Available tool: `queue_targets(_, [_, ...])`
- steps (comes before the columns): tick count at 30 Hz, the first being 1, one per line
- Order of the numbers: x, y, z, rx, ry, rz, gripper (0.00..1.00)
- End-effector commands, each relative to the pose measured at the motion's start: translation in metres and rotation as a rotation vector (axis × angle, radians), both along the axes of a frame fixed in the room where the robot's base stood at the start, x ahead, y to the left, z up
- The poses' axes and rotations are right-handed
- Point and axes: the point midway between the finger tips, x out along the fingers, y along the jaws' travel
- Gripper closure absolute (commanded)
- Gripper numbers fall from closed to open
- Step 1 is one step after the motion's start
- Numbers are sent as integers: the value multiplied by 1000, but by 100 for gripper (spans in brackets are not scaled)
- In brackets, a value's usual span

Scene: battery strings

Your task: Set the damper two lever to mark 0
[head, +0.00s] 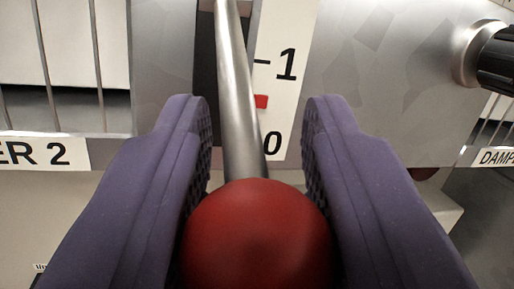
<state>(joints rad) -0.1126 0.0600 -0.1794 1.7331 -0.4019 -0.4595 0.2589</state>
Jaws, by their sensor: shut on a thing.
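A lever with a steel rod (238,90) and a red ball knob (256,235) stands in the middle of the head view. The rod runs from the knob up along a dark slot. My gripper (256,140), with purple fingers, is shut on the red knob, one finger on each side. Just right of the rod is a white scale plate (288,30) with marks 1 and 0, 0 being the lower. A small red marker (261,101) sits between them. A cut-off label (42,153) at left reads "ER 2". The knob's underside is hidden.
A grey metal panel (385,75) surrounds the slot. A black knob on a steel collar (495,58) sticks out at the upper right. Another label (495,157), reading "DAMP", is cut off at the right edge. Thin vertical rods (70,60) stand at the left.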

Motion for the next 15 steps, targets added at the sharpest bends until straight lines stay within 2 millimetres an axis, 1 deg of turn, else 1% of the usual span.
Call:
queue_targets(1, [2, 0, -17, 9, -28, 1, 100])
queue_targets(10, [11, 4, -24, 61, -187, 0, 100])
queue_targets(15, [15, 4, -25, 62, -190, -1, 100])
